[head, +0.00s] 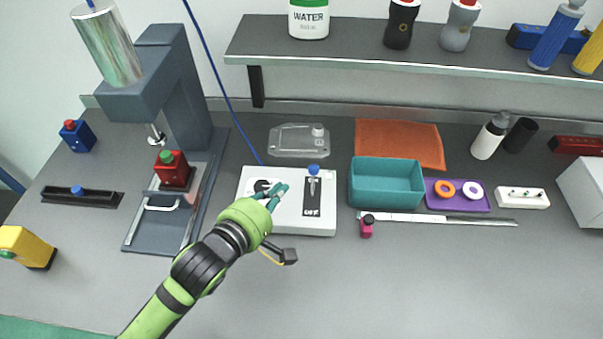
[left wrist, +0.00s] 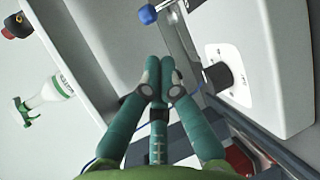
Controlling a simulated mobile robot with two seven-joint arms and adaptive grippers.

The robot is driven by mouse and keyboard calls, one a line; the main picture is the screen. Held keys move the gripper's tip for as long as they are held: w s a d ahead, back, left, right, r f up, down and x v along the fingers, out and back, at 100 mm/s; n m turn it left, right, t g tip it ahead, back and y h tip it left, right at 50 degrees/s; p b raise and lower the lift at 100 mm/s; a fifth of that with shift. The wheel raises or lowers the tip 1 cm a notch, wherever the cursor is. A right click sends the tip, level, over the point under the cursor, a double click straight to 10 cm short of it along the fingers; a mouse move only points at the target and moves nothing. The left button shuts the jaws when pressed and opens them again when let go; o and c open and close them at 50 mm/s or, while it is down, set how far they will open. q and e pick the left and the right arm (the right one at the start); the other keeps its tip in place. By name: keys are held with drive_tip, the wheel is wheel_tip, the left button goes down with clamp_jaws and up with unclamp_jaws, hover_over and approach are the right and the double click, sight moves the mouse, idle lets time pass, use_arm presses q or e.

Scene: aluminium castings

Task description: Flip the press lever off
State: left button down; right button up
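The press control box (head: 287,222) is a pale box on the bench, right of the press. Its lever has a blue knob (head: 313,169) at the far end of a dark plate (head: 312,190); the "OFF" label (head: 311,211) is at the near end. The blue knob (left wrist: 147,14) also shows at the top of the left wrist view, apart from the fingers. My left gripper (head: 276,191) is over the left half of the box, left of the lever. In the left wrist view its fingertips (left wrist: 158,68) are together, with nothing visible between them. My right gripper is not in view.
The grey press (head: 180,90) with a red-and-black block (head: 172,170) stands left of the box. A teal bin (head: 386,200), an orange cloth (head: 400,143) and a steel ruler-like strip (head: 450,219) lie to the right.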

sight(313, 181)
use_arm(q)
drive_tip(key=shift+w, duration=0.25)
drive_tip(key=p+x, duration=0.2)
drive_tip(key=x, duration=0.6)
drive_tip(key=shift+w+d, duration=0.2)
drive_tip(key=shift+w, duration=0.05)
drive_tip(key=shift+w+d+f, duration=0.25)
drive_tip(key=shift+w+f, duration=0.05)
drive_tip(key=shift+w, duration=0.15)
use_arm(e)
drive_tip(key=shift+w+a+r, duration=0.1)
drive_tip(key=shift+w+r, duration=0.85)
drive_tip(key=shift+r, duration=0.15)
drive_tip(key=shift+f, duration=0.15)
